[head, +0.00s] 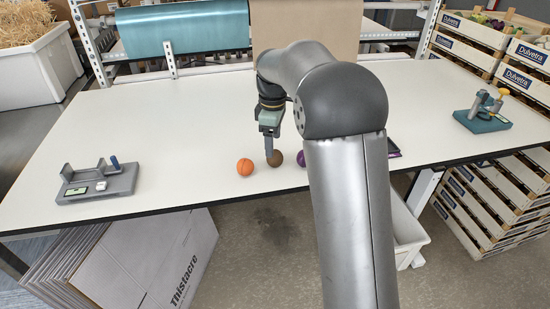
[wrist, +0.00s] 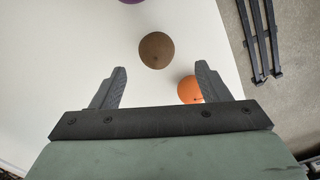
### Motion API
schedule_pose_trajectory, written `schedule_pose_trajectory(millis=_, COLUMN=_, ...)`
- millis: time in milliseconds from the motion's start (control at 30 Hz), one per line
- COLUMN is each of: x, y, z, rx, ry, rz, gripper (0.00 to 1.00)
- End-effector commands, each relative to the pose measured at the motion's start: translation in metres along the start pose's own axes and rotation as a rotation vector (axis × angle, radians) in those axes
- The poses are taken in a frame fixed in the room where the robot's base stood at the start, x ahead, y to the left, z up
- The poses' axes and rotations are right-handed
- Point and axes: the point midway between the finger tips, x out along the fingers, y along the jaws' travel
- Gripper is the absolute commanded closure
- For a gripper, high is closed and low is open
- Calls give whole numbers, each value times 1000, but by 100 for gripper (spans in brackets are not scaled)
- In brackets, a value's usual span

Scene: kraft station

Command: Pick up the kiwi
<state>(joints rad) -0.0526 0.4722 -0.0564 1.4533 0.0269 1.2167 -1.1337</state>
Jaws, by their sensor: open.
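The kiwi is a brown, roundish fruit (head: 275,159) on the white table, near its front edge. In the wrist view the kiwi (wrist: 156,50) lies ahead of the fingertips, roughly centred between them and apart from both. My gripper (head: 269,148) points down beside it in the head view, and one finger covers part of the kiwi's left side. In the wrist view my gripper (wrist: 161,70) has its two fingers spread wide with nothing between them.
An orange fruit (head: 245,167) lies just left of the kiwi; in the wrist view it is close to the right finger. A grey fixture (head: 98,184) stands at left, a teal device (head: 483,112) at right.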

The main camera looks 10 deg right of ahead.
Motion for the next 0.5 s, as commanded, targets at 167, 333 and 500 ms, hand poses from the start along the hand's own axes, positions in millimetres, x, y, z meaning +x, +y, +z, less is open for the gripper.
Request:
schedule_pose_trajectory(millis=167, x=14, y=1, z=2, rx=0, ry=-1, rz=-3, gripper=31)
schedule_pose_trajectory(millis=333, x=40, y=4, z=5, rx=1, ry=-1, rz=-4, gripper=31)
schedule_pose_trajectory(millis=500, x=53, y=4, z=5, rx=0, ry=0, rz=0, gripper=31)
